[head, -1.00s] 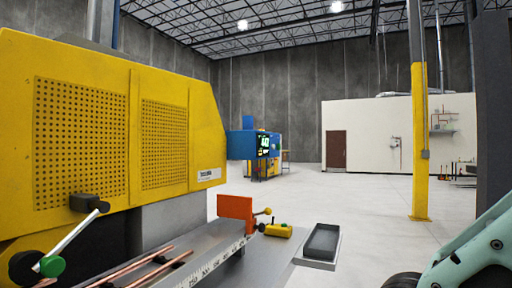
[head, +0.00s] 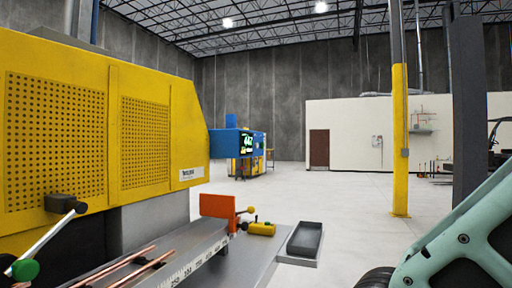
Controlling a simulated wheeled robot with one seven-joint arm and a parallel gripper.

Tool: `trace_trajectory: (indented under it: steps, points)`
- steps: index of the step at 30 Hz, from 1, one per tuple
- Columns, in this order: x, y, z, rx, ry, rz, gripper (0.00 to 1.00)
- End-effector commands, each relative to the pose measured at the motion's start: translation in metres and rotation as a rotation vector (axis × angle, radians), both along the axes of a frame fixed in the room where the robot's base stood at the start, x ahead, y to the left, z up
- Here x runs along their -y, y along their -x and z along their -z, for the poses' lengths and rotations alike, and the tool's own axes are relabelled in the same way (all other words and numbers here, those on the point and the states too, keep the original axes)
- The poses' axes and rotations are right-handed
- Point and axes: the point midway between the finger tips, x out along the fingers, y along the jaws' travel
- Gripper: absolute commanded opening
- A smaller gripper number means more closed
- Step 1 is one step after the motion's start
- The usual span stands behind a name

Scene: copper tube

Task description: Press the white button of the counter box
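A blue box (head: 224,144) with a lit green display (head: 247,143) juts out from the right end of the yellow machine (head: 150,130); it looks like the counter box. I cannot make out a white button on it at this size. My teal arm shows at the lower right, well apart from these. My gripper is out of view.
Copper tubes (head: 125,265) lie on the machine bed at the lower left, near a lever with a green knob (head: 25,270). A dark tray (head: 305,240) is right of the small yellow box. A yellow column (head: 400,140) stands at right. Open floor (head: 340,200) lies between.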

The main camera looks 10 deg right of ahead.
Motion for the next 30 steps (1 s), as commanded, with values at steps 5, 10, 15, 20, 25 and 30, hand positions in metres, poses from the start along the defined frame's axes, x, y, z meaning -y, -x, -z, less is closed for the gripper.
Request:
trace_trajectory:
  steps: [5, 10, 15, 20, 25, 30]
  points:
    - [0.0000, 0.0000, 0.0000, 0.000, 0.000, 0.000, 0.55]
    - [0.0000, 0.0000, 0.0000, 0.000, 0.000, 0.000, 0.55]
    - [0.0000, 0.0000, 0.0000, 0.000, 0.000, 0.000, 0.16]
    - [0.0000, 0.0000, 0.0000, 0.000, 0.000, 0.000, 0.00]
    - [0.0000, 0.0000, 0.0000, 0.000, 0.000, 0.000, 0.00]
    - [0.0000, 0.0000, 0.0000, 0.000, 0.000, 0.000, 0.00]
